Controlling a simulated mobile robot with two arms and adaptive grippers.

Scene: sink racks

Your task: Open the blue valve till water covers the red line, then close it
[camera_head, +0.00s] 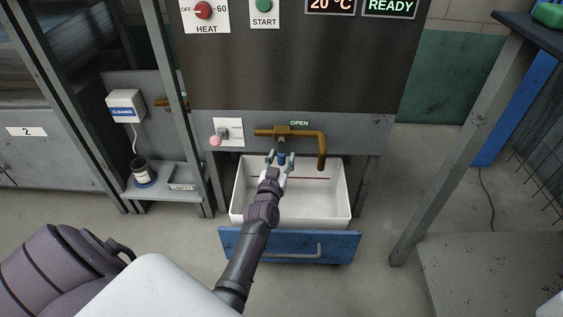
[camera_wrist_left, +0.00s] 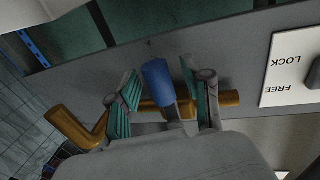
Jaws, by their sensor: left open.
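The blue valve (camera_head: 282,158) sits on a brass pipe (camera_head: 318,145) under the green OPEN label. In the left wrist view the blue valve handle (camera_wrist_left: 158,82) stands between the two green-padded fingers. My left gripper (camera_head: 278,160) is open around the handle, one finger on each side; I cannot tell whether either finger touches it. A white basin (camera_head: 330,205) stands below the spout. A red line (camera_head: 312,178) shows on its inner back wall. I see no clear water surface in the basin, and no stream from the spout. My right gripper is not in view.
A blue drawer front (camera_head: 290,246) with a grey handle is in front of the basin. A LOCK/FREE switch plate (camera_head: 234,126) is left of the pipe. A CLEANER box (camera_head: 126,106) hangs further left. A grey metal frame post (camera_head: 430,175) stands at the right.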

